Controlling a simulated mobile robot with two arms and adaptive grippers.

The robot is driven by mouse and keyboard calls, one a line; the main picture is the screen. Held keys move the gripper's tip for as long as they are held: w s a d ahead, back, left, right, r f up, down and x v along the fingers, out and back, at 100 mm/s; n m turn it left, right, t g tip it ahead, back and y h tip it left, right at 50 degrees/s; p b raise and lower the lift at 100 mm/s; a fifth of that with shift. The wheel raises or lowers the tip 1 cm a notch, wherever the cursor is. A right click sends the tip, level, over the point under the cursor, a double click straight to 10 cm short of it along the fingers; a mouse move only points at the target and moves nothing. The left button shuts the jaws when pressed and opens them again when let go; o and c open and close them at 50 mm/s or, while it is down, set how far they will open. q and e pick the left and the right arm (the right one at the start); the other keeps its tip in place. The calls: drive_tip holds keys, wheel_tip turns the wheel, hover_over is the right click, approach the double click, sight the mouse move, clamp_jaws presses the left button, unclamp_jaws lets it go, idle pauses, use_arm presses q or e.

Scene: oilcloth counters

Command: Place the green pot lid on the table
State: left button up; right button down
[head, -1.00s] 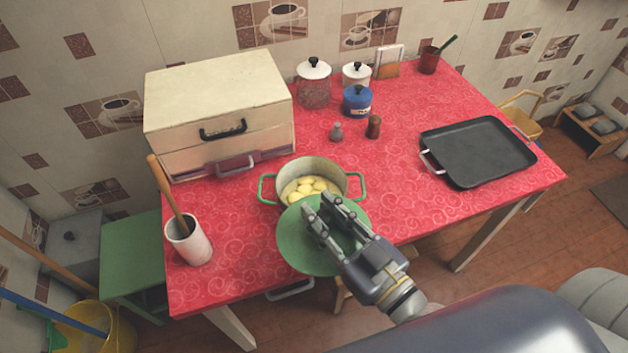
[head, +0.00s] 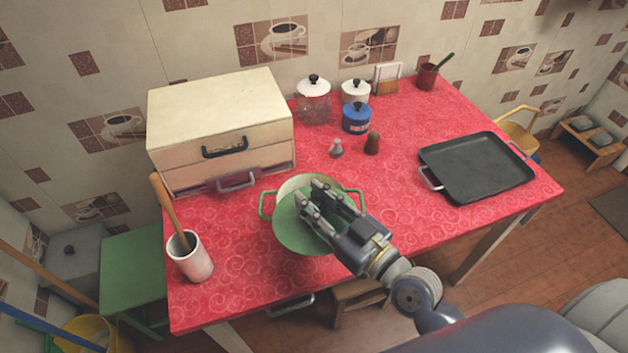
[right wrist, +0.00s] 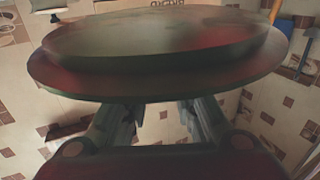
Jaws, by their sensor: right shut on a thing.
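The green pot lid (head: 296,234) is held by my right gripper (head: 318,196), which is shut on it from above. The lid is in front of and partly over the pot (head: 290,186), hiding most of it. The pot is white inside with green handles, and its inside is mostly hidden now. In the right wrist view the lid (right wrist: 160,80) fills the upper middle, with the gripper fingers (right wrist: 155,115) below it. The red patterned table (head: 245,270) is under them. My left gripper is not in view.
A cream bread box (head: 215,105) stands at the back left and a utensil cup (head: 190,258) at the front left. A black tray (head: 477,165) lies at the right. Jars (head: 357,118) and shakers (head: 372,143) stand behind the pot. Table between pot and tray is clear.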

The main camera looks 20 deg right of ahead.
drive_tip(key=w, duration=0.2)
drive_tip(key=w+d, duration=0.1)
drive_tip(key=w, duration=0.3)
drive_tip(key=shift+d+f, duration=0.25)
drive_tip(key=shift+d, duration=0.1)
drive_tip(key=f, duration=0.1)
drive_tip(key=w+f, duration=0.1)
drive_tip(key=shift+w+d+f+b, duration=0.15)
drive_tip(key=shift+d+f+b, duration=0.05)
drive_tip(key=shift+f+b, duration=0.15)
drive_tip(key=shift+f, duration=0.35)
drive_tip(key=shift+f, duration=0.15)
drive_tip(key=c, duration=1.3)
unclamp_jaws()
